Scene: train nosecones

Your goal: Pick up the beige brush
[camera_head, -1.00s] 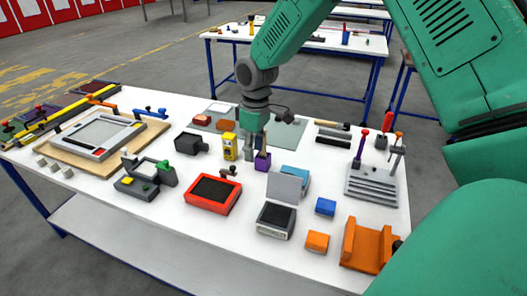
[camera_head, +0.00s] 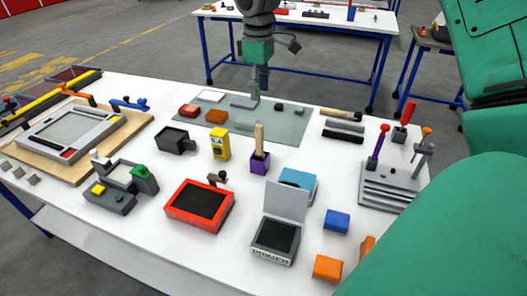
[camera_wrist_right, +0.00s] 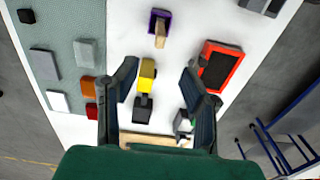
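The beige brush (camera_head: 259,140) stands upright with its handle showing above a small purple holder (camera_head: 259,163). Its lower end is hidden inside the holder. In the right wrist view, the brush (camera_wrist_right: 161,36) and the purple holder (camera_wrist_right: 153,22) are near the top, beyond the fingertips. My right gripper (camera_head: 259,84) hangs above the back of the table, behind and above the brush and apart from it. In the right wrist view, my right gripper (camera_wrist_right: 158,70) has its two fingers wide apart, with nothing held between them. My left gripper is not in view.
A yellow box (camera_head: 220,144) and a black device (camera_head: 173,140) stand left of the holder. A red-framed tray (camera_head: 200,206) is in front. A grey-lidded box (camera_head: 276,236) and a blue block (camera_head: 336,220) lie to the right. A grey-green mat (camera_head: 285,126) is behind.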

